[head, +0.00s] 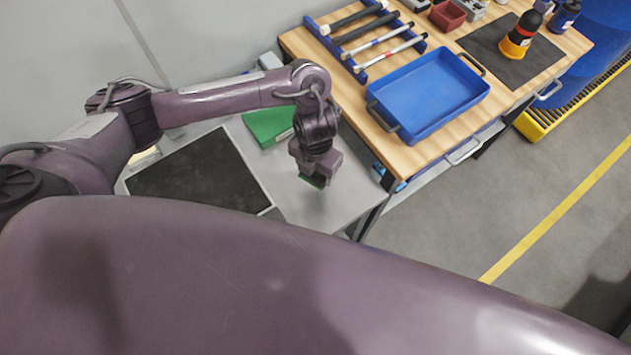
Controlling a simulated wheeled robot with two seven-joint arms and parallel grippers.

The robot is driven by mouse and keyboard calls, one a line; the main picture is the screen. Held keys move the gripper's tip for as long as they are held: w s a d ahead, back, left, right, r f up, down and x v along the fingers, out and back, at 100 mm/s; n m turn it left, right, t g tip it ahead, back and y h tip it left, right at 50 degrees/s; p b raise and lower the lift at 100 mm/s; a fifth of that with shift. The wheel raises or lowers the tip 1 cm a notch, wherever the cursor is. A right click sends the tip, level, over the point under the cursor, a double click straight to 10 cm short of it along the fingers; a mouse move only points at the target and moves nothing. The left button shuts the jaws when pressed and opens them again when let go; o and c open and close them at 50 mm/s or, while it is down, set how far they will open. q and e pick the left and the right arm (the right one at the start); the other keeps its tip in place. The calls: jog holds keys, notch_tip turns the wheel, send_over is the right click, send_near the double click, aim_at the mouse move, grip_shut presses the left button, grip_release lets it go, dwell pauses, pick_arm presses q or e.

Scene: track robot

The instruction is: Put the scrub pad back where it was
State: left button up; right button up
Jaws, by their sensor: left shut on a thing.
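The scrub pad (313,181) shows as a small dark green piece at the tip of my left gripper (314,178). The gripper points down and is shut on the pad; its fingers hide most of it. It is over the right part of the grey table (300,205), near that table's right edge. I cannot tell how high the pad is above the surface. A larger green object (268,124) lies on the same table, behind and left of the gripper. My right gripper is not in view.
A black mat (195,178) covers the grey table's left part. A wooden workbench (405,158) at the right holds a blue tray (428,98), a blue tool rack (325,42) and a black-and-orange object (520,37) on a dark mat (497,62). A large purple part of mine blocks the foreground.

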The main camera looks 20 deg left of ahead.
aim_at(316, 180)
pick_arm(q)
jog(key=shift+f+b, duration=1.35)
jog(key=shift+f, duration=1.5)
jog(key=shift+f, duration=0.15)
jog(key=o, duration=1)
jog(key=shift+c, duration=0.2)
jog(key=shift+r, duration=0.25)
notch_tip(316, 180, up, 11)
jog(key=p, duration=0.5)
jog(key=shift+w+f, duration=0.1)
jog(key=shift+f, duration=0.1)
jog(key=shift+r, duration=0.6)
